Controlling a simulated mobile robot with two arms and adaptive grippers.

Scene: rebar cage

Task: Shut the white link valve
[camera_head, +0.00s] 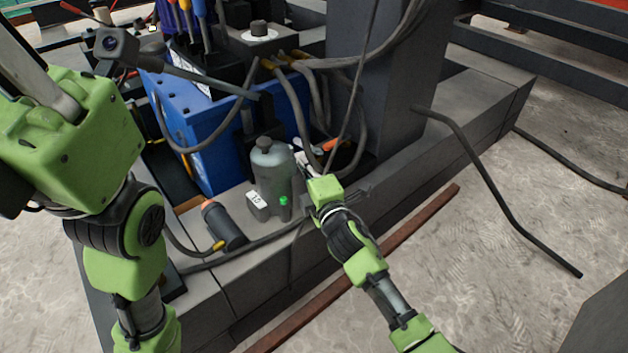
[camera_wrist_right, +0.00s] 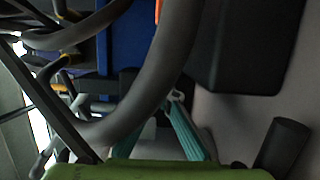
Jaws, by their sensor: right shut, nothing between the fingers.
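I cannot make out the white link valve for certain. A small pale piece (camera_head: 303,160) shows just beyond my right gripper, among the hoses, and is too small to identify. My right gripper (camera_head: 308,182) is shut and empty, beside the grey bottle (camera_head: 272,172) and in front of the blue cabinet (camera_head: 207,125). In the right wrist view a teal finger part (camera_wrist_right: 187,128) shows near a thick grey hose (camera_wrist_right: 160,70), which hides part of the scene.
Several hoses (camera_head: 307,92) hang between the cabinet and the grey column (camera_head: 385,70). A white labelled box (camera_head: 257,204) and a dark cylinder (camera_head: 224,226) are near the bottle on the grey ledge (camera_head: 262,262). A bent dark bar (camera_head: 493,190) sticks out over open floor at right.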

